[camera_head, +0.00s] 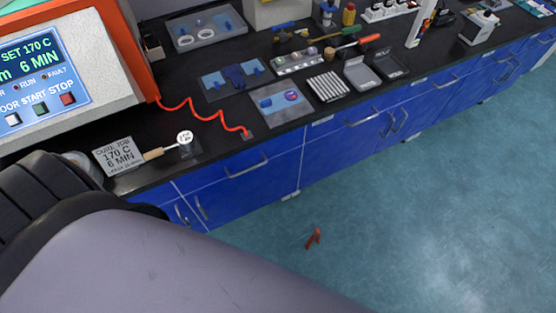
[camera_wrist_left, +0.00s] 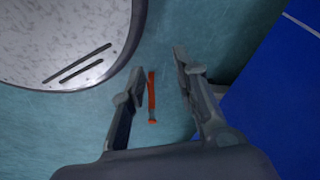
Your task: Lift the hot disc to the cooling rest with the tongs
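A small red-orange tool (camera_head: 313,238), possibly the tongs, lies on the teal floor in front of the blue cabinets. In the left wrist view a red-orange tool (camera_wrist_left: 152,97) shows on the floor, in line with the gap between my fingers. My left gripper (camera_wrist_left: 156,76) is open, with nothing between its fingers. Its fingers do not show in the head view, where my arm fills the lower left. My right gripper is in neither view. I cannot make out the hot disc or the cooling rest with certainty.
The orange-and-white machine (camera_head: 62,75) shows SET 170 C and 6 MIN. A grey tray (camera_head: 280,101) sits on the dark counter. The floor is otherwise clear.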

